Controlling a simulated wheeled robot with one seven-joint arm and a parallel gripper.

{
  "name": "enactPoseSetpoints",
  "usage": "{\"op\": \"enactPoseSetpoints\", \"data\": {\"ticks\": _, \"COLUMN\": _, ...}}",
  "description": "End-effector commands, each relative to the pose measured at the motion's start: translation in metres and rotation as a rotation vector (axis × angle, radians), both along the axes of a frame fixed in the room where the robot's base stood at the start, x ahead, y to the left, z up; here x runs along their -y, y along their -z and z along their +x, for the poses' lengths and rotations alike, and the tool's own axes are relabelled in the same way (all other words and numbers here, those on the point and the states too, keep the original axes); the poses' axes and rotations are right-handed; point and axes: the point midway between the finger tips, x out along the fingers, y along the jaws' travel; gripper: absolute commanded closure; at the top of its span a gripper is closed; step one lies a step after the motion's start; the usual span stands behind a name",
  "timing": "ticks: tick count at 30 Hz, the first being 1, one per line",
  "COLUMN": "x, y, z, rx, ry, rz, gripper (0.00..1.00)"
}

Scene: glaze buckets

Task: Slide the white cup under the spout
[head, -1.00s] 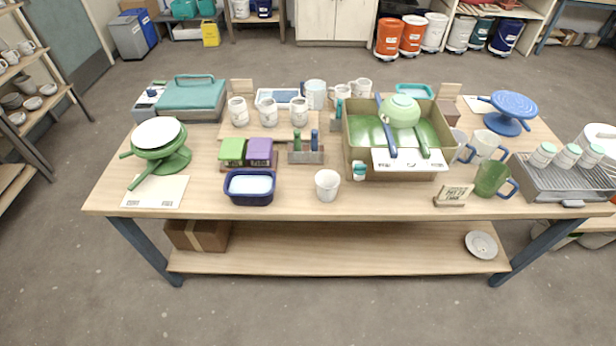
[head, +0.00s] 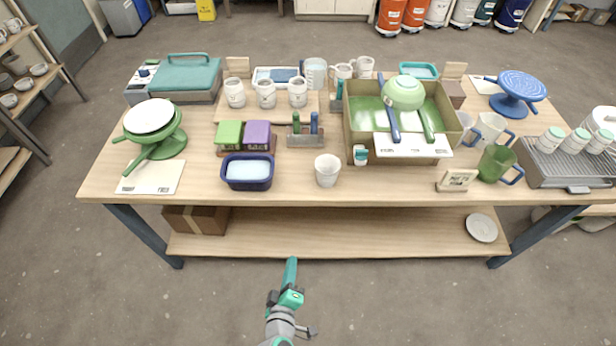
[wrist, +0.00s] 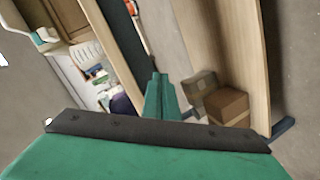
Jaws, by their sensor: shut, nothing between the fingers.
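A plain white cup (head: 327,170) stands upright near the front edge of the table, in the middle of the head view. Other whitish cups with grey markings stand in a row farther back, one of them here (head: 266,94). I cannot make out a spout for certain in either view. My gripper (head: 291,270) is in front of the table and below its top, apart from the cup. It is shut and empty. Its teal fingers also show in the wrist view (wrist: 160,95), where the cup cannot be made out.
A dark blue tub (head: 248,184) stands left of the cup. A green-lined box (head: 360,118) with a green bowl (head: 404,92) is behind and right. A small sign (head: 457,180) and green mug (head: 496,163) stand farther right. A cardboard box (wrist: 230,107) is on the lower shelf.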

Motion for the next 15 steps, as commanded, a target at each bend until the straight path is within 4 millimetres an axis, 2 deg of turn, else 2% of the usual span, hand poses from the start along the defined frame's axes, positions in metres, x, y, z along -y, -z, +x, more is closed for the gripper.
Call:
{"op": "enactPoseSetpoints", "data": {"ticks": 1, "x": -0.004, "y": -0.007, "z": 0.023, "rx": 0.020, "ry": 0.005, "rz": -0.064, "gripper": 1.00}}
{"op": "enactPoseSetpoints", "data": {"ticks": 6, "x": -0.012, "y": -0.037, "z": 0.084, "rx": 0.078, "ry": 0.057, "rz": -0.285, "gripper": 1.00}}
{"op": "enactPoseSetpoints", "data": {"ticks": 10, "x": -0.019, "y": -0.068, "z": 0.120, "rx": 0.129, "ry": 0.113, "rz": -0.421, "gripper": 1.00}}
{"op": "enactPoseSetpoints", "data": {"ticks": 15, "x": -0.027, "y": -0.101, "z": 0.146, "rx": 0.179, "ry": 0.172, "rz": -0.529, "gripper": 1.00}}
